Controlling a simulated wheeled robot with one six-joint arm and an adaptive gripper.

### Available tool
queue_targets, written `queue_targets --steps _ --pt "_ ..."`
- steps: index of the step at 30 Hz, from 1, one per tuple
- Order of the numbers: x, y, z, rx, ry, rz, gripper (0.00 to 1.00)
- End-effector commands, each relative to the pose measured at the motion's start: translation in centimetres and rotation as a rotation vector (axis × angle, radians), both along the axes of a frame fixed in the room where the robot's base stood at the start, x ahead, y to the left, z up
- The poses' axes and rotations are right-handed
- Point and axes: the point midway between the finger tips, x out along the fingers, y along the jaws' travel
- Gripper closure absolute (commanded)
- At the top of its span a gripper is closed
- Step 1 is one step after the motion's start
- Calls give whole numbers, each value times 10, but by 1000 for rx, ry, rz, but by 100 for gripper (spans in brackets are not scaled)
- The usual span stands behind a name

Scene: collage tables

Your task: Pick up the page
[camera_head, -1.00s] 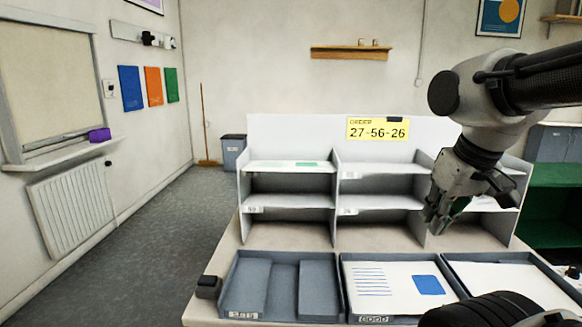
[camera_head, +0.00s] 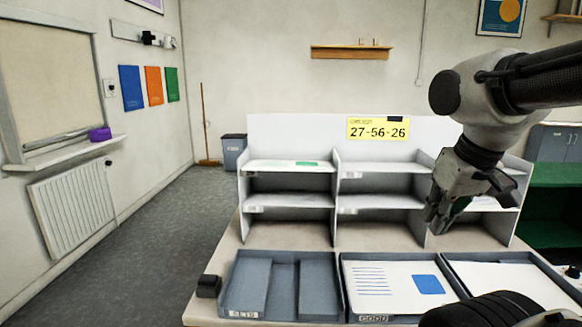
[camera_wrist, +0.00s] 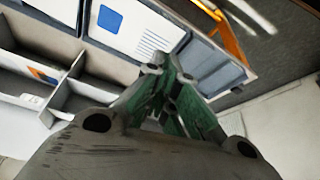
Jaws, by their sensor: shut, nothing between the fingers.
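My gripper (camera_head: 437,224) is shut and empty, in front of the right column of the shelf unit in the head view. Its green-padded fingers (camera_wrist: 168,88) also show in the wrist view. A white page with blue lines and a blue square (camera_head: 399,288) lies in the middle tray; it shows in the wrist view (camera_wrist: 128,30) too. Another white page (camera_head: 505,284) lies in the right tray, partly hidden by my arm. A page with a green mark (camera_head: 283,165) lies on the upper left shelf. A page with an orange and blue mark (camera_wrist: 42,74) lies in a shelf compartment.
The grey shelf unit (camera_head: 334,218) stands at the back of the table, with a yellow sign (camera_head: 378,128) reading 27-56-26. The left tray (camera_head: 284,284) holds no page. A small dark block (camera_head: 208,286) sits left of it.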

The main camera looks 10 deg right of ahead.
Motion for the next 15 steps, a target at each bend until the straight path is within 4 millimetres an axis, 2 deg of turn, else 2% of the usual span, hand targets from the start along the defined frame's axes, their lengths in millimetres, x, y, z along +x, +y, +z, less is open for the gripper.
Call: queue_targets --steps 14,15 --pt "0 0 0 0 0 0 100" --pt "0 0 0 0 0 0 96"
